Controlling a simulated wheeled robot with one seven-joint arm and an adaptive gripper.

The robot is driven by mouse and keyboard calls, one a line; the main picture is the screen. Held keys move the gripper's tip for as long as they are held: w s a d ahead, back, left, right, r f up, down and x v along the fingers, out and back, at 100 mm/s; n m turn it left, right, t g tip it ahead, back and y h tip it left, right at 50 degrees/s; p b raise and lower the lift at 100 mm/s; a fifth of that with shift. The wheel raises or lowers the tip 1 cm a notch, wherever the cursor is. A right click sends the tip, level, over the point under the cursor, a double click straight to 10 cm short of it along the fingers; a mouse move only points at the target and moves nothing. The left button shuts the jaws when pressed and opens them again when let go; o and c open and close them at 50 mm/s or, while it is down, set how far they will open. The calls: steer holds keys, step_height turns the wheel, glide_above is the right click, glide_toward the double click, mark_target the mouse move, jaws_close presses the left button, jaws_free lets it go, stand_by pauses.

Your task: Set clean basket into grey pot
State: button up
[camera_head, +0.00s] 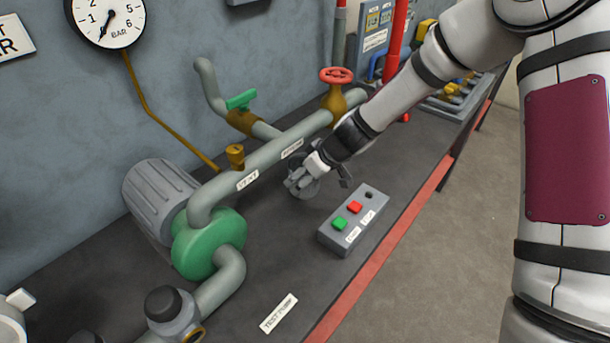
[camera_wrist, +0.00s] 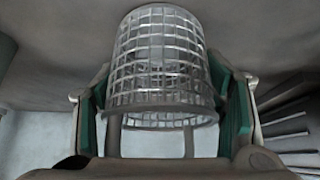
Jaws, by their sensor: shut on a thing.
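A wire mesh basket (camera_wrist: 165,65) with a clean, bright metal grid fills the middle of the wrist view. My gripper (camera_wrist: 165,100) is shut on it, with a green-lined finger on each side. In the head view my gripper (camera_head: 318,178) is behind the button box and to the right of the pipe. A small grey round thing (camera_head: 302,188) shows at the fingers there; I cannot tell whether it is the basket or the pot. A grey body with a black cap (camera_head: 170,308) stands at the lower left, and I cannot tell whether it is the pot.
A button box (camera_head: 352,222) with green and red buttons sits near the red bench edge (camera_head: 400,235). A long grey pipe (camera_head: 265,160) with a green pump (camera_head: 208,243) and ribbed motor (camera_head: 158,200) lies left of my gripper. The dark bench front is mostly clear.

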steer(key=shift+f, duration=0.15)
steer(key=o, duration=1.3)
steer(key=shift+c, duration=0.2)
steer(key=shift+r, duration=0.3)
steer(key=v, duration=1.1)
steer(key=shift+s+d+r+p, duration=0.2)
steer(key=shift+s+r+p, duration=0.05)
steer(key=shift+r+p, duration=0.05)
